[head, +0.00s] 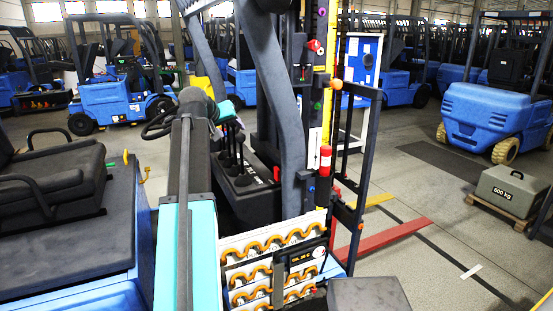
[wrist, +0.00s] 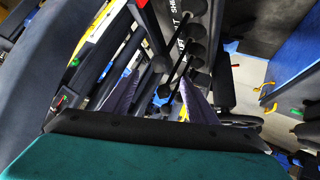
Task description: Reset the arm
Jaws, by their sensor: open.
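My arm, with teal and dark grey links, rises in the middle of the head view beside the forklift's steering wheel (head: 158,125). My gripper (wrist: 160,103) shows in the wrist view as two purplish fingers spread apart beyond a dark edge and a teal surface. It is open, and I see nothing held between the fingers. Dark-knobbed levers (wrist: 197,52) stand beyond and between the fingers; I cannot tell whether any finger touches them. The levers also show in the head view (head: 240,150).
A black seat (head: 55,185) is at left. A mast post (head: 325,100) with coloured knobs rises right of the levers. A panel with orange wavy strips (head: 272,245) is below. A grey 500 kg block (head: 510,188) sits on a pallet at right. Blue forklifts (head: 118,100) line the hall.

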